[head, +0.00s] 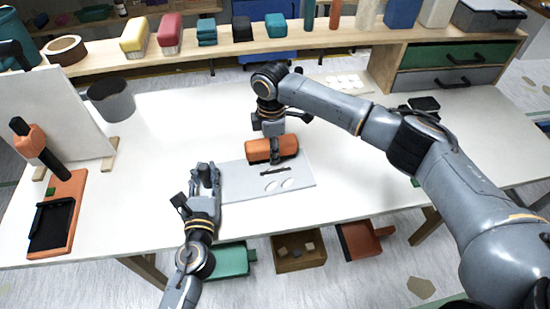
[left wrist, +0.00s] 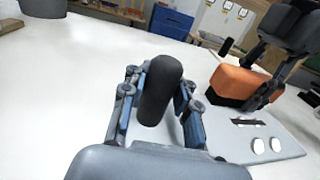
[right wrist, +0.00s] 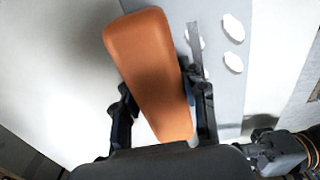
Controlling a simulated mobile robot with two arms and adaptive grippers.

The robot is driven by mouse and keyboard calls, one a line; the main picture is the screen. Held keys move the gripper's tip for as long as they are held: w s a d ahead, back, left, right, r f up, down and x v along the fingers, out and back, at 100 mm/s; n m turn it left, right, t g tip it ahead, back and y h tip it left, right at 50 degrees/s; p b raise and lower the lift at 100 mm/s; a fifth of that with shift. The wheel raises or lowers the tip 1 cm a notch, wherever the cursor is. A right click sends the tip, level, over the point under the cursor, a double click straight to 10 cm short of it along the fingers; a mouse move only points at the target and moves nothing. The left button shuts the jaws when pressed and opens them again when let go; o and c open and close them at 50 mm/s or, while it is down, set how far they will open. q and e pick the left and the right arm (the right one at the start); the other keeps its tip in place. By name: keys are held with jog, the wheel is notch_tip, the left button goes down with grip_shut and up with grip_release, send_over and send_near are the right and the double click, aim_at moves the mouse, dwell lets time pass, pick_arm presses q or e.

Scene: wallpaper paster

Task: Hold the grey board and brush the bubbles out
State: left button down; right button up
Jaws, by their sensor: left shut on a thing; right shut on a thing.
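The grey board (head: 240,182) lies flat on the white table. My left gripper (head: 205,175) is at its left end, shut on a dark upright handle (left wrist: 162,88), seen between the fingers in the left wrist view. My right gripper (head: 274,152) is shut on an orange brush (head: 286,146), over the board's far part. The brush's underside is hidden, so I cannot tell if it touches the board. White oval bubbles (right wrist: 233,62) show on the board's near side, and also in the left wrist view (left wrist: 258,146). A dark strip (head: 276,171) lies between brush and bubbles.
A white panel (head: 50,105) leans at the left, near an orange-and-black tool holder (head: 60,210). A grey cup (head: 112,100) stands on the table. A wooden shelf (head: 225,48) runs along the back, with drawers (head: 440,57) at right. The table's left-middle is clear.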

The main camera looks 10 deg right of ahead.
aim_at(282, 191)
pick_arm(q)
jog(key=shift+f, duration=0.25)
pick_arm(e)
jog(key=shift+w+f, duration=0.1)
jog(key=shift+w, duration=0.55)
jog(key=s, duration=1.2)
jog(key=shift+s+d, duration=0.2)
jog(key=shift+d, duration=0.15)
jog(key=w, duration=1.2)
jog(key=shift+a, duration=0.4)
jog(key=r, duration=0.7)
jog(key=shift+w, duration=0.35)
jog(key=shift+r, duration=0.8)
jog(key=o, duration=0.8)
jog(key=shift+c, duration=0.2)
jog(key=c, duration=0.6)
pick_arm(q)
jog(key=c, duration=1)
grip_release()
pick_arm(e)
jog(key=shift+c, duration=0.2)
pick_arm(q)
jog(key=shift+o, duration=0.3)
jog(key=shift+w+r, duration=0.1)
